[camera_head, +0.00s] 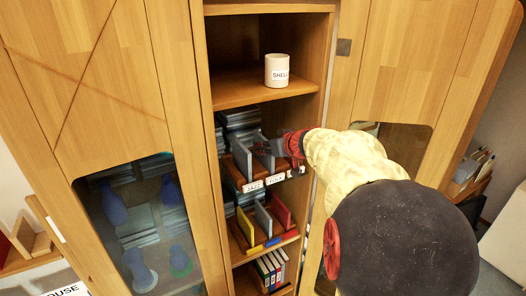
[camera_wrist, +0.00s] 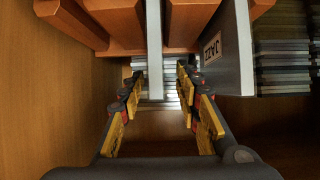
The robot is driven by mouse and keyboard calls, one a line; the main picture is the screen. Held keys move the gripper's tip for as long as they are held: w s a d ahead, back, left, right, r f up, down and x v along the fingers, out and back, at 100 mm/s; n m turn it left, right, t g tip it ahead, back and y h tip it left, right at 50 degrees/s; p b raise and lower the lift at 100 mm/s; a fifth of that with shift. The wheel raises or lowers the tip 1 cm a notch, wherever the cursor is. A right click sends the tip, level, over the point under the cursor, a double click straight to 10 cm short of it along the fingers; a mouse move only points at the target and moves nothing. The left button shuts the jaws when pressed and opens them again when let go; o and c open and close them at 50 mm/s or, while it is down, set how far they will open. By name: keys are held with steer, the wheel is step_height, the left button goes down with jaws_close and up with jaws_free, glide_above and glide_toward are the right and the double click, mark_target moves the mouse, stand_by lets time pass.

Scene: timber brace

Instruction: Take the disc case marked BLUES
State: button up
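No label reading BLUES can be made out. In the head view, upright grey cases stand in a wooden rack on the middle shelf. A white label reading JAZZ (camera_head: 253,186) is at the rack's left, with a second label (camera_head: 275,179) to its right, too small to read surely. My gripper (camera_head: 272,146) is reaching in over the rack. In the wrist view my gripper (camera_wrist: 160,73) is open. A case marked JAZZ (camera_wrist: 228,50) is just right of the fingers.
Stacked cases (camera_wrist: 282,60) lie behind the rack. A white mug (camera_head: 277,70) stands on the shelf above. Below is a rack with coloured dividers (camera_head: 262,222), then a row of books (camera_head: 270,268). Cabinet walls and doors confine the opening closely.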

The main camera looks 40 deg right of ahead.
steer(key=p+x, duration=0.1)
steer(key=x, duration=0.2)
steer(key=shift+w+d+f, duration=0.1)
steer(key=shift+w+d, duration=0.1)
steer(key=shift+w, duration=0.1)
steer(key=shift+s, duration=0.1)
steer(key=shift+c, duration=0.4)
steer(key=shift+c, duration=0.6)
jaws_close()
